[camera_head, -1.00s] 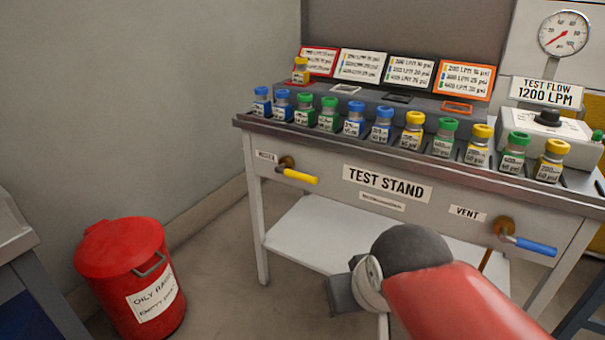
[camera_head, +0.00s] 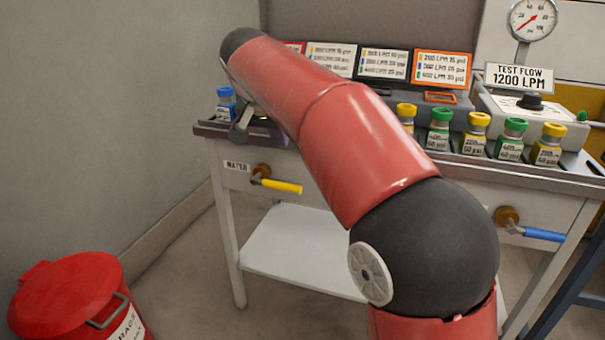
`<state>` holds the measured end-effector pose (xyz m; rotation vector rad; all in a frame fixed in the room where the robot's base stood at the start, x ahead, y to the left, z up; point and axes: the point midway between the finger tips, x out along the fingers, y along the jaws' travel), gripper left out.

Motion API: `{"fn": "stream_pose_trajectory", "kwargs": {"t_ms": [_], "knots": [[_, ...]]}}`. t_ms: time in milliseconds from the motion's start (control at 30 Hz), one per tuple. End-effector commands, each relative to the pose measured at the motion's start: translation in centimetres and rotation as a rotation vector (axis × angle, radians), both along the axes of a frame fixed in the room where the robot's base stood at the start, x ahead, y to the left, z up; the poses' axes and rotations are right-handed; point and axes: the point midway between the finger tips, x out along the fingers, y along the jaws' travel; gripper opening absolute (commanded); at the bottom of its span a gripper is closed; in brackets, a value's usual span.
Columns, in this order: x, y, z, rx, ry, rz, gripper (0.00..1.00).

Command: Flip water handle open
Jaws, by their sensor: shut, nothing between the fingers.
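The water handle (camera_head: 280,187) is a yellow lever on a brass valve (camera_head: 262,172) at the front left of the test stand. It points to the right, about level, beside the WATER label (camera_head: 237,166). My gripper (camera_head: 240,133) shows as a small grey shape at the stand's top left edge. It is above and a little left of the handle, apart from it in the picture. It is shut and empty. My red arm crosses the middle of the view and hides part of the stand top and front.
Small bottles with coloured caps stand along the stand's top, such as a blue-capped one (camera_head: 226,105) close to my gripper. A blue vent handle (camera_head: 543,235) is at the right. A red bin (camera_head: 65,300) stands at the lower left. The front of the water handle looks clear.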

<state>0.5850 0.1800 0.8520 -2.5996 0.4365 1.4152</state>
Motion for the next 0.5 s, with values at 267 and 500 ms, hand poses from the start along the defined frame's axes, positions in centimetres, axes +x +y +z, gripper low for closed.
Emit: {"fn": "stream_pose_trajectory", "kwargs": {"t_ms": [267, 500], "knots": [[0.99, 1.54, -0.16, 0.002, -0.016, -0.022, 0.00], [0.99, 1.48, -0.21, 0.001, -0.015, -0.021, 0.00]]}}
